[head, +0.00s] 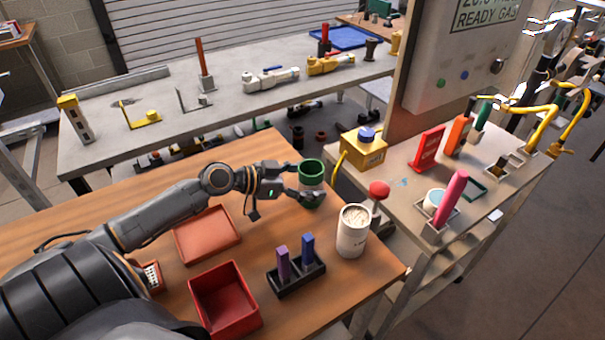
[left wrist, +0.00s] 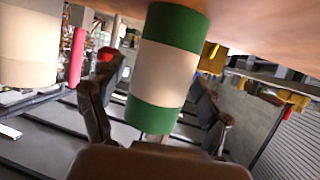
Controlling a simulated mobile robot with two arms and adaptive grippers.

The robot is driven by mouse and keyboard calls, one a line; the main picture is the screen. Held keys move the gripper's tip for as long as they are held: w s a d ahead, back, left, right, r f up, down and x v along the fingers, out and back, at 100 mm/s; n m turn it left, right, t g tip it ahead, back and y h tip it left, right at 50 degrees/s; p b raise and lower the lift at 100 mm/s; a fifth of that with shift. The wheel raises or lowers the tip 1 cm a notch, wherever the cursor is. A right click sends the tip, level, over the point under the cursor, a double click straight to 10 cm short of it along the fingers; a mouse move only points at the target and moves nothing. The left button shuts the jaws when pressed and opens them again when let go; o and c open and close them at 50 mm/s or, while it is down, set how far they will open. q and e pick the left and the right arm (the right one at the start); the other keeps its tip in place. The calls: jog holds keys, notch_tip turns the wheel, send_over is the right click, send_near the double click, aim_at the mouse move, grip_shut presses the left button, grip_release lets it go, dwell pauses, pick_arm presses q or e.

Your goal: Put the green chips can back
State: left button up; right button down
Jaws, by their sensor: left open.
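The green chips can (head: 312,171), with green bands and a pale middle, is upright near the far edge of the wooden table (head: 130,225). My left gripper (head: 307,184) is at the can, with one finger on each side of it. In the left wrist view, the can (left wrist: 166,72) is between the open fingers of the gripper (left wrist: 157,95), with gaps visible beside it. That view is upside down, and the can's end meets the wood. My right gripper is not in view.
A white can (head: 352,235) stands close to the right, near a red-knobbed post (head: 379,190). A black holder (head: 296,281) with purple and blue blocks, a red bin (head: 224,302) and a red tray (head: 207,236) are nearer. A yellow box (head: 362,154) stands on the side bench.

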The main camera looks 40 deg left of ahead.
pick_arm(q)
jog(key=shift+r, duration=0.2)
jog(key=shift+s+a, duration=0.25)
jog(key=shift+s, duration=0.15)
jog(key=b+v, duration=0.1)
jog(key=v, duration=1)
jog(key=shift+b, duration=0.3)
jog(key=shift+r, duration=0.1)
